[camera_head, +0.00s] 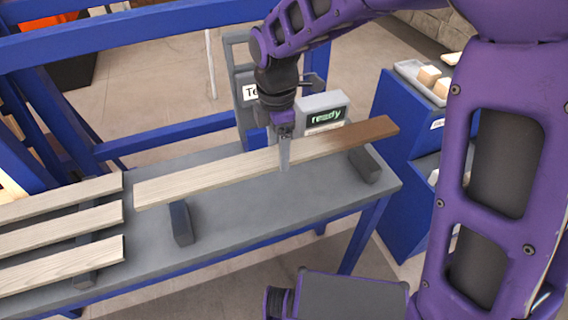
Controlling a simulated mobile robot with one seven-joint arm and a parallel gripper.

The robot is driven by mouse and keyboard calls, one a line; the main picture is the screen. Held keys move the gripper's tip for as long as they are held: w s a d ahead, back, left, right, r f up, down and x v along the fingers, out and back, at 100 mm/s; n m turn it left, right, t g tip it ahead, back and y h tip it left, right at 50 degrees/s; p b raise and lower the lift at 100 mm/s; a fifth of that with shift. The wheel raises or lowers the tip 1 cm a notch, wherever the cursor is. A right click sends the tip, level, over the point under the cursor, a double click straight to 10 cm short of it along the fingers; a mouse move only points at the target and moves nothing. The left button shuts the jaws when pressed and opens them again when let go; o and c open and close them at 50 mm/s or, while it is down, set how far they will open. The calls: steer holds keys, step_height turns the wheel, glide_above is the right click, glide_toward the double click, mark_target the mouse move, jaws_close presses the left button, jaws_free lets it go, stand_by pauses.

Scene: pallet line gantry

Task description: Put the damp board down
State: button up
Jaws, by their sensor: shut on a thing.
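A long pale board (210,180) with a dark brown right end (362,136) spans the grey table (265,225). I take the dark end to be the damp part. My gripper (284,160) points down and is shut on the board near its middle; its fingers hide a little of the wood. The board passes over or close to a dark block (181,223) at left and another dark block (365,165) at right. I cannot tell whether it touches them.
Several pale boards (62,238) lie at the table's left on a dark support. A small display reading "ready" (325,115) stands behind the board. Blue gantry beams (150,32) cross the back. A blue cabinet (405,125) at right holds a tray of wooden blocks (428,76). The table's front middle is bare.

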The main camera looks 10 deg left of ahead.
steer(key=shift+w, duration=0.4)
steer(key=shift+w+f, duration=0.1)
steer(key=shift+f, duration=0.25)
step_height(320, 180, down, 9)
steer(key=shift+f+b, duration=0.1)
steer(key=shift+b, duration=0.8)
steer(key=shift+f, duration=0.1)
steer(key=o, duration=1.6)
steer(key=shift+f, duration=0.1)
step_height(320, 180, up, 12)
steer(key=shift+r+p, duration=0.2)
steer(key=shift+p, duration=0.85)
